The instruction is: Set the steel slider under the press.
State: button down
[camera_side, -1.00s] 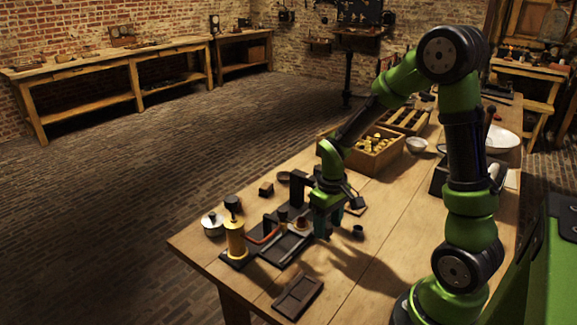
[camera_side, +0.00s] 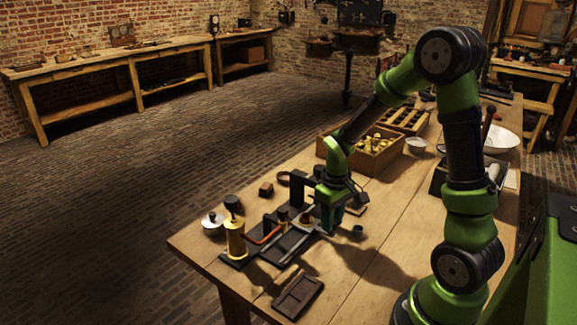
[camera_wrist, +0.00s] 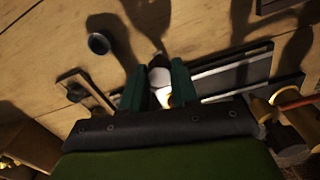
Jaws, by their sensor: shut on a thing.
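My gripper (camera_side: 331,217) is low over the right end of a black rail assembly, its fingers pointing down. In the wrist view, my gripper (camera_wrist: 158,88) has its two dark green fingers on either side of a pale, rounded metal piece (camera_wrist: 160,76), which looks like the steel slider. The fingers hide much of it. A black upright frame (camera_side: 299,183), probably the press, stands just behind and left of my gripper. Two pale rails (camera_side: 291,246) run on the black base and also show in the wrist view (camera_wrist: 235,71). Whether the slider touches the rails is unclear.
A yellow cylinder (camera_side: 235,240) with a dark knob and a copper pipe (camera_side: 266,236) stands at the left end. A dark flat tray (camera_side: 298,297) lies in front. A small dark cup (camera_side: 357,231) is right of my gripper. A wooden box (camera_side: 372,157) stands behind.

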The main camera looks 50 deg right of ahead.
jog(key=d, duration=0.6)
jog(key=shift+d, duration=0.3)
jog(key=c, duration=0.8)
grip_release()
jog(key=shift+c, duration=0.2)
jog(key=shift+r, duration=0.2)
notch_tip(320, 180, up, 16)
jog(key=shift+r, duration=0.25)
